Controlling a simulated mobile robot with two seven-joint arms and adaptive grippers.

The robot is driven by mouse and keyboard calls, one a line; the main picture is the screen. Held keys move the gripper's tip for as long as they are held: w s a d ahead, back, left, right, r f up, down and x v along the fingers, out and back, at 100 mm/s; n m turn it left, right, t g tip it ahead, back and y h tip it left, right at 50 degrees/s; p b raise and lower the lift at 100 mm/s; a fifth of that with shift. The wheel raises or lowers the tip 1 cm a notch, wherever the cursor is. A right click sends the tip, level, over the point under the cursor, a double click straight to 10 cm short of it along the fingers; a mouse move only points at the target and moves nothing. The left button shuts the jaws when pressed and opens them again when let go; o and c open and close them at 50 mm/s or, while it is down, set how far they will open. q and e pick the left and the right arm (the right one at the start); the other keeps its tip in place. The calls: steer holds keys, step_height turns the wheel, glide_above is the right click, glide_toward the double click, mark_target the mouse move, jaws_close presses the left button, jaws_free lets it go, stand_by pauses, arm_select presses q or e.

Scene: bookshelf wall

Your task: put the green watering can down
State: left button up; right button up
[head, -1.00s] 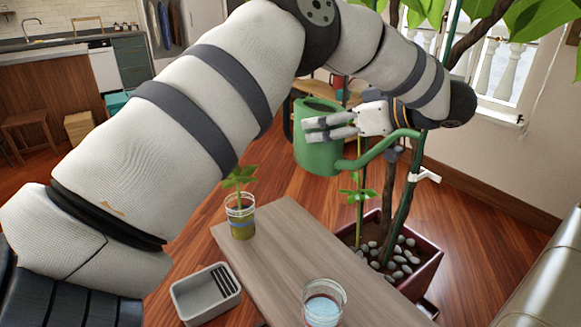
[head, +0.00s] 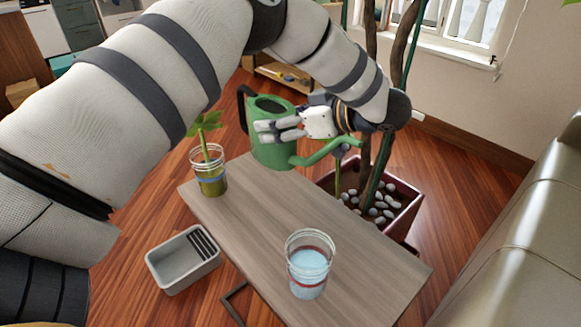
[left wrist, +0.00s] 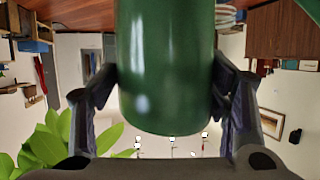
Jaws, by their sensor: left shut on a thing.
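The green watering can (head: 270,150) is in the head view, near the far end of the wooden table (head: 262,232). Its dark handle is on the left and its spout points right. My left gripper (head: 282,132) is shut on the can's body. In the left wrist view the can's green body (left wrist: 165,75) fills the space between the fingers (left wrist: 165,88). The can looks upright in the head view. I cannot tell whether its base touches the table. My right gripper is not in view.
A jar with a green plant cutting (head: 209,175) stands at the table's left edge. A jar of bluish liquid (head: 309,268) stands nearer. A grey bin (head: 180,262) is on the floor. A planter with pebbles (head: 402,215) stands behind the table. The table's middle is bare.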

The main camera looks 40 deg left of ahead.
mark_target(281, 157)
arm_select(q)
step_height(281, 157, down, 9)
steer(key=shift+r+b, duration=0.1)
steer(key=shift+b, duration=0.3)
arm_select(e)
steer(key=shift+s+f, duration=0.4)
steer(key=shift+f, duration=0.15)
arm_select(q)
steer(key=o, duration=1.3)
steer(key=shift+f, duration=0.2)
